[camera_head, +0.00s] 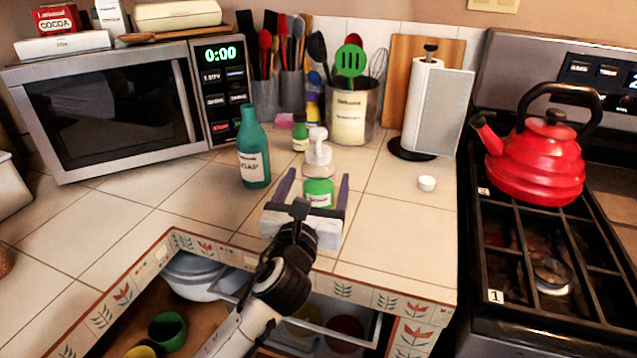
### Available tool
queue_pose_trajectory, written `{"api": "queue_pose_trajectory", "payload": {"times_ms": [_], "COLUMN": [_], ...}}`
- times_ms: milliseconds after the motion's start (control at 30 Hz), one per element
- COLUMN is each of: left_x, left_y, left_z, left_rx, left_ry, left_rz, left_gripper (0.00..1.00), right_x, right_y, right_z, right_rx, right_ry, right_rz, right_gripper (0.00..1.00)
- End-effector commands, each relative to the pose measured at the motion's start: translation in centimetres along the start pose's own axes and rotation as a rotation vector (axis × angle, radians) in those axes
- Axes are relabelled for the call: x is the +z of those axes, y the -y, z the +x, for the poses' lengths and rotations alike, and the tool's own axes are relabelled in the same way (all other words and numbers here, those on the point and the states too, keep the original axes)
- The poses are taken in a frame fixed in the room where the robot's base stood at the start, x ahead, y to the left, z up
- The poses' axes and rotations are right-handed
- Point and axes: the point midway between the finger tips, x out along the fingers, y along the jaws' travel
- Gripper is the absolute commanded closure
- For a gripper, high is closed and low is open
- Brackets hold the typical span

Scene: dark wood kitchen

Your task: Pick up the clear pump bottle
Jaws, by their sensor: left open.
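The clear pump bottle (318,190) stands upright on the tiled counter, with a white pump head (318,148) and a green label or green contents low down. My left gripper (314,186) is open, with its two dark fingers pointing away from me, one on each side of the bottle in the picture. Its palm is on the near side of the bottle and hides the bottle's base. I cannot tell whether the fingers touch it. My right gripper is not in view.
A teal soap bottle (253,150) stands to the left, and a small green bottle (300,133) behind. A red kettle (535,160) sits on the stove. Open drawer space lies below the counter edge.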

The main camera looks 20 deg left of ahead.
Motion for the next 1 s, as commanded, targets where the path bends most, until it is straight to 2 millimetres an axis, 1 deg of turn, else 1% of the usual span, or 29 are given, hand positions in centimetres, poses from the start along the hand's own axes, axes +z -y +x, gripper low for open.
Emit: {"api": "queue_pose_trajectory", "payload": {"times_ms": [167,200,267,400,500,667,767,867,1000], "left_x": [0.0,0.0,0.0,0.0,0.1,0.1,0.6,2.0,5.1], "left_y": [0.0,0.0,0.0,0.0,0.0,0.0,0.0,0.1,0.0], "left_z": [0.1,0.1,0.1,0.0,0.0,0.0,0.0,0.1,0.1], "left_rx": [0.0,0.0,-0.001,-0.001,-0.001,-0.001,-0.002,-0.002,-0.001], "left_ry": [0.0,0.0,0.0,0.0,0.003,0.003,0.005,0.007,0.01], "left_rz": [0.0,-0.001,-0.001,-0.001,-0.001,-0.001,-0.001,-0.002,-0.001], "left_gripper": [0.26,0.28,0.38,0.62,0.77,0.77,0.77,0.77,0.77], "right_x": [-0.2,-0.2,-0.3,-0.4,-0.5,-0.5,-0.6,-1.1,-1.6], "right_y": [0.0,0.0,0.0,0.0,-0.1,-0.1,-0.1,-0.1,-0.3], "right_z": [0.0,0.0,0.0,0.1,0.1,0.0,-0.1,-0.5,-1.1], "right_rx": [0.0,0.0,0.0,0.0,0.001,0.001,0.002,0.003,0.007], "right_ry": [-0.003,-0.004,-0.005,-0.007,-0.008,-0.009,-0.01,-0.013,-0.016], "right_rz": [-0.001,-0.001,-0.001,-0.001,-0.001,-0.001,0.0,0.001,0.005], "right_gripper": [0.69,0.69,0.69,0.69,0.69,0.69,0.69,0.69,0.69]}}
